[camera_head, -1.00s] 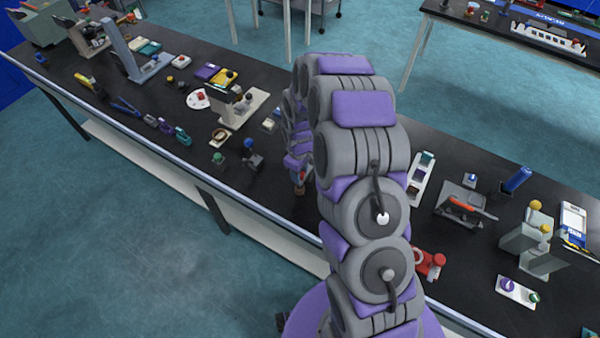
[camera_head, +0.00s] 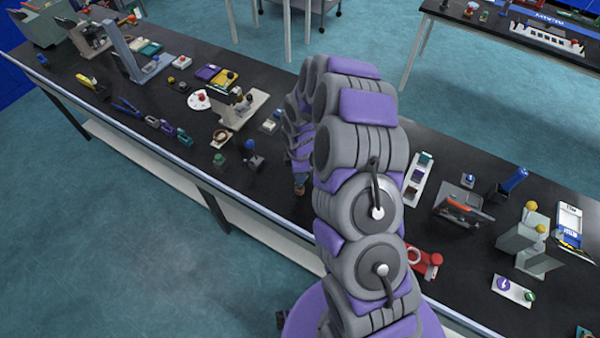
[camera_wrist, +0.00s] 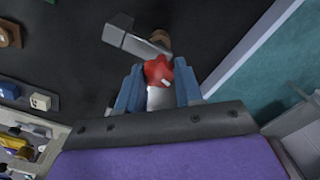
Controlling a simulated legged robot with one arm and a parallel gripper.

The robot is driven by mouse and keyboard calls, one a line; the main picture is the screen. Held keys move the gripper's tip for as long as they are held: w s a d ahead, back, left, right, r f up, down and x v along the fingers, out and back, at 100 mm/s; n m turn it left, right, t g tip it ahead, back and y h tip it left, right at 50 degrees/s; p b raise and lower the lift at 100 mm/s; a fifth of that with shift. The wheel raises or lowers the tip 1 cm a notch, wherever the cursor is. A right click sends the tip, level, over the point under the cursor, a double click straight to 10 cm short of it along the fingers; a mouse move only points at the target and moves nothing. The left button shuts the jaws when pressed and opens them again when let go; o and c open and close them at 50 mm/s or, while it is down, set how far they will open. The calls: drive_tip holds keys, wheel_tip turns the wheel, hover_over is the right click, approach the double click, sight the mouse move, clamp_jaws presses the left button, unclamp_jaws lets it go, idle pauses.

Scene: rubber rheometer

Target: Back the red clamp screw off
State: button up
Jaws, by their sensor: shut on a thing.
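In the wrist view, the red clamp screw (camera_wrist: 158,72) sits between the two blue-grey fingers of my gripper (camera_wrist: 158,88). The fingers are shut on its red head. A pale cylindrical part (camera_wrist: 160,98) shows just below the red head, between the fingers. A grey block-like part (camera_wrist: 128,40) and a small brown piece (camera_wrist: 160,38) lie just beyond the screw. In the head view, my arm hides the screw and most of my gripper, whose end is low over the black bench (camera_head: 265,205).
The bench's pale front edge (camera_wrist: 245,45) runs close to the right of my gripper in the wrist view. In the head view, a blue-knobbed item (camera_head: 252,155) and a green-topped block (camera_head: 219,159) stand left of my arm. A red fixture (camera_head: 425,260) stands to its right.

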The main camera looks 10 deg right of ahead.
drive_tip(key=n+p, duration=0.1)
drive_tip(key=n, duration=0.3)
drive_tip(key=shift+s+n, duration=0.1)
drive_tip(key=shift+n, duration=0.2)
drive_tip(key=o, duration=0.9)
